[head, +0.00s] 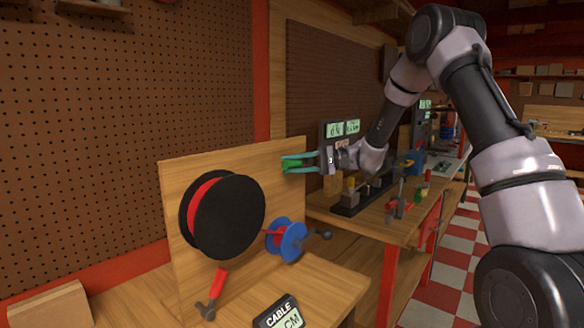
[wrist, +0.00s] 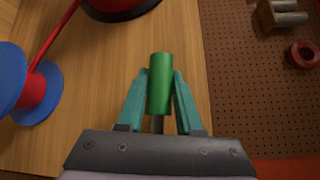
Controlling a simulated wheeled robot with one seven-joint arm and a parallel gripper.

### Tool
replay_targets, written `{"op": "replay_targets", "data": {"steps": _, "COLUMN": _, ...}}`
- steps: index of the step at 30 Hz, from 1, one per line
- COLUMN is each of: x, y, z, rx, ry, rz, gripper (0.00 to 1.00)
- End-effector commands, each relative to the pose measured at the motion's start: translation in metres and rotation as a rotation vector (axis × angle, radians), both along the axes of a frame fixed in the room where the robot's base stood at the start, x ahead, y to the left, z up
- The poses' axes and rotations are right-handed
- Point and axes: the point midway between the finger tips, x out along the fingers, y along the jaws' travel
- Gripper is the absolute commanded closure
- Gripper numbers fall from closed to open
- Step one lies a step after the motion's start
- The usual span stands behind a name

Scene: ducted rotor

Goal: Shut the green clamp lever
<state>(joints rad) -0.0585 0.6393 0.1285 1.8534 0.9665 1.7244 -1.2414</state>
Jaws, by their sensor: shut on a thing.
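The green clamp lever (wrist: 160,88) is a green cylindrical handle on a grey stem, at the middle of the wrist view. It also shows in the head view (head: 292,165), near the upper right edge of the upright wooden panel (head: 172,180). My gripper (wrist: 160,72) has teal fingers, one on each side of the green handle, and is shut on it. In the head view my gripper (head: 284,163) reaches in from the right. The lever's base and pivot are mostly hidden.
A large black reel (head: 240,212) with red cable and a blue spool (head: 287,240) are on the panel, below and left of my gripper. A red-handled lever (head: 218,283) is lower down. A bench (head: 345,218) with tools stands behind.

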Motion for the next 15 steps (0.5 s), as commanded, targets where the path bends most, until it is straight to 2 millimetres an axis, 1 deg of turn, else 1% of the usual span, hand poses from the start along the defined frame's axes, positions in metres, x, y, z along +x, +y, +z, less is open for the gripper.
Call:
{"op": "replay_targets", "data": {"steps": 5, "x": 0.002, "y": -0.002, "z": 0.008, "rx": 0.077, "ry": 0.102, "rz": -0.002, "gripper": 1.00}}
{"op": "replay_targets", "data": {"steps": 15, "x": 0.009, "y": -0.008, "z": 0.031, "rx": 0.274, "ry": 0.352, "rz": -0.002, "gripper": 1.00}}
